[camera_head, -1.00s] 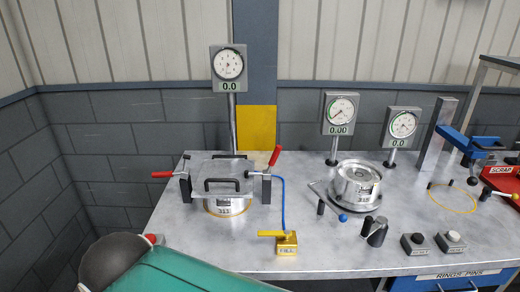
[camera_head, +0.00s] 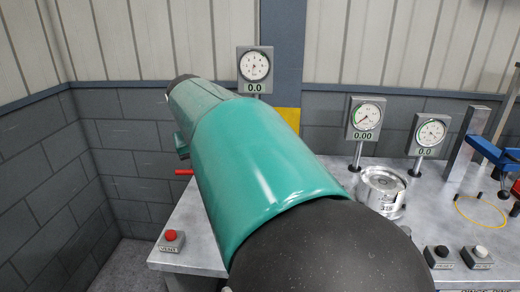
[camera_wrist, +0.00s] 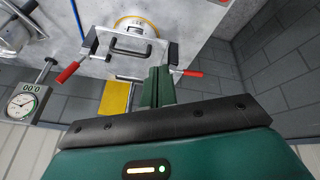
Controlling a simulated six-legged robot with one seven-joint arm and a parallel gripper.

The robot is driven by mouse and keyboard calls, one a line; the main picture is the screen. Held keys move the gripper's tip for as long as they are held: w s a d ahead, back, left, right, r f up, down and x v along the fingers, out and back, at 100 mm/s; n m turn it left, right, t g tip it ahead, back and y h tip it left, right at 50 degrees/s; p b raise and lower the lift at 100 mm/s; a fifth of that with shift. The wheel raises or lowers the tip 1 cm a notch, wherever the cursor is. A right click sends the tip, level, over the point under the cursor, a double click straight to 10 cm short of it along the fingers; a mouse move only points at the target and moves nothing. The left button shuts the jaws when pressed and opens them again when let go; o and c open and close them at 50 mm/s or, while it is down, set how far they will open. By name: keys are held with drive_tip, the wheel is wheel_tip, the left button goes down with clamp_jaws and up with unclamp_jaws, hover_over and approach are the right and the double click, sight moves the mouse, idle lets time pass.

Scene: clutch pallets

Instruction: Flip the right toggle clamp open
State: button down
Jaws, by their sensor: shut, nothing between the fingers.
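In the wrist view, which looks upside down compared with the head view, the fixture's clear plate with its black handle (camera_wrist: 130,50) lies over a round clutch part (camera_wrist: 136,23). The right toggle clamp's red handle (camera_wrist: 68,72) shows at the left of the plate, and the left clamp's red handle (camera_wrist: 192,73) at its right. My gripper (camera_wrist: 157,80) is shut and empty, between the two handles in this picture and nearer the left clamp's.
A dial gauge (camera_head: 255,66) stands behind the fixture. Two more gauges (camera_head: 365,118) (camera_head: 430,131) and a metal clutch part (camera_head: 382,190) are to the right on the bench. A red button box (camera_head: 172,241) sits at the front left edge. A yellow panel (camera_wrist: 115,98) shows near my fingers.

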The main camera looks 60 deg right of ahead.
drive_tip(key=s+d+r+m+g+h, duration=0.1)
drive_tip(key=s+d+m+g, duration=0.1)
drive_tip(key=d, duration=0.8)
drive_tip(key=s+d+r+m+g+h, duration=0.1)
drive_tip(key=s+d+m+g, duration=0.1)
drive_tip(key=d, duration=0.7)
drive_tip(key=shift+s+d, duration=0.4)
drive_tip(key=shift+s, duration=0.2)
drive_tip(key=s+d+r+x, duration=0.1)
drive_tip(key=s+x, duration=0.1)
drive_tip(key=x, duration=1)
drive_tip(key=shift+s+d+f, duration=0.2)
drive_tip(key=shift+s, duration=0.1)
drive_tip(key=shift+s+d, duration=0.1)
drive_tip(key=shift+s, duration=0.05)
